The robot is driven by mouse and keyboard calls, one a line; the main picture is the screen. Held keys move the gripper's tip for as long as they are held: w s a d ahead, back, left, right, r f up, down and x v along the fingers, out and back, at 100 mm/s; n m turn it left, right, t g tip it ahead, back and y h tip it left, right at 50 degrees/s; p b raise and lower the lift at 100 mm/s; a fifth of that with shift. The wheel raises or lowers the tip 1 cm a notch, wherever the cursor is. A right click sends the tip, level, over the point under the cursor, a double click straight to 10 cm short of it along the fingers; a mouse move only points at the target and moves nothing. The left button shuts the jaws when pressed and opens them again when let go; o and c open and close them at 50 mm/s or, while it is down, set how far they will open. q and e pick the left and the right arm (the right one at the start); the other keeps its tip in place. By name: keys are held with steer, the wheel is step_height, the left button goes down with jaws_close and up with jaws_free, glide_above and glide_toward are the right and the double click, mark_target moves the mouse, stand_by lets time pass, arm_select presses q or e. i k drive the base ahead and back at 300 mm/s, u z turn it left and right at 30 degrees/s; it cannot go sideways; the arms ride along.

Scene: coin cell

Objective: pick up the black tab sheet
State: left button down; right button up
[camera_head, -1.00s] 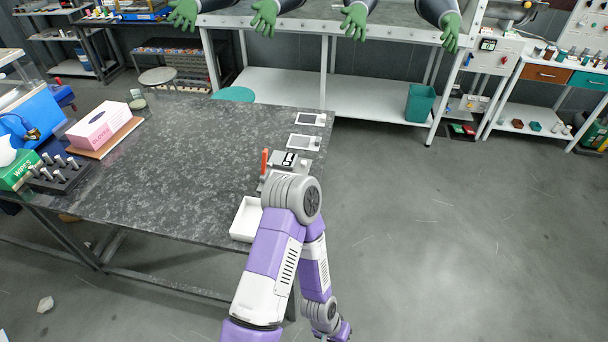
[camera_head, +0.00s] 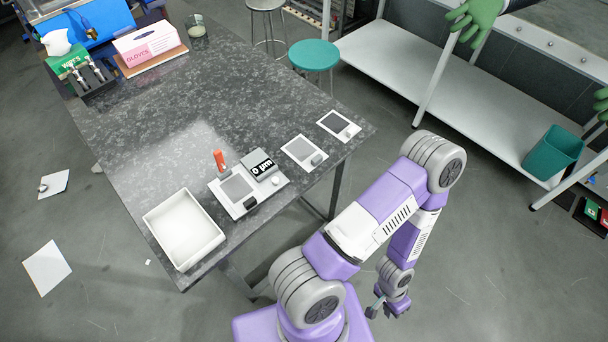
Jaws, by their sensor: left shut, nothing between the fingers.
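Several flat white pieces bearing dark squares lie along the right side of the grey stone-look table (camera_head: 250,95). One card with a dark square (camera_head: 335,123) is near the table's right corner. Another card (camera_head: 303,152) lies nearer, and a white plate with a grey square (camera_head: 237,187) lies nearer still. I cannot tell for certain which one is the black tab sheet. My left gripper (camera_head: 379,310) is shut and empty. It hangs low over the floor, right of the table and apart from everything on it. My right gripper is not in view.
A white open tray (camera_head: 151,222) sits at the table's near edge. A small digital unit (camera_head: 259,165) and an orange-red item (camera_head: 220,160) stand by the plate. A glove box (camera_head: 147,42) is at the back left. A teal stool (camera_head: 313,56) stands beyond. The table's middle is clear.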

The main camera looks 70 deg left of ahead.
mark_target(238, 191)
steer(key=i, duration=0.8)
steer(key=u, duration=4.4)
